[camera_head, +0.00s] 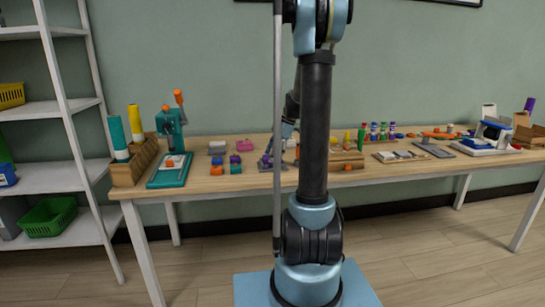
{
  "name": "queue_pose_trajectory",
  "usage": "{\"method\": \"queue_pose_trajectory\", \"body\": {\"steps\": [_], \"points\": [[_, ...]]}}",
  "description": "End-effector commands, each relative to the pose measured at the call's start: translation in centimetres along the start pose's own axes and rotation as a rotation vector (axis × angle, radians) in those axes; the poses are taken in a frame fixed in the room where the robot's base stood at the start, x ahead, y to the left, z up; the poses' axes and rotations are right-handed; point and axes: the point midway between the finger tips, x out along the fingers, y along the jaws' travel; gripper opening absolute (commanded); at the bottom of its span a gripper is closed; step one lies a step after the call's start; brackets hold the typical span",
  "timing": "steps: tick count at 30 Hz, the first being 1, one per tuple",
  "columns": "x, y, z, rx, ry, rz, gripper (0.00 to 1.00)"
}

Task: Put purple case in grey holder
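Small purple cases sit in the group of little boxes left of my arm: one (235,159) is on top of a blue piece, and another (217,160) is just left of it. I cannot tell which is the task's purple case. A light grey box-like piece (217,148) behind them may be the grey holder, but its shape is too small to be sure.
A pink box (244,146) and orange block (216,171) lie close by. A teal press (172,150) and cardboard box (135,165) stand left on the wooden table (200,188). Bottles, trays and a blue-white machine (490,136) stand right. Shelves (50,110) are far left.

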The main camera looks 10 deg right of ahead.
Motion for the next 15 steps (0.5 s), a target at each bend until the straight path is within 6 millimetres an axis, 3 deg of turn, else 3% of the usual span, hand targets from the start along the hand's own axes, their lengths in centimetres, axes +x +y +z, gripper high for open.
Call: {"method": "queue_pose_trajectory", "body": {"steps": [9, 15], "points": [[-0.2, 0.0, -0.1, 0.000, 0.000, 0.000, 0.70], [-2.3, 0.0, -0.1, 0.001, 0.000, 0.000, 0.70]]}}
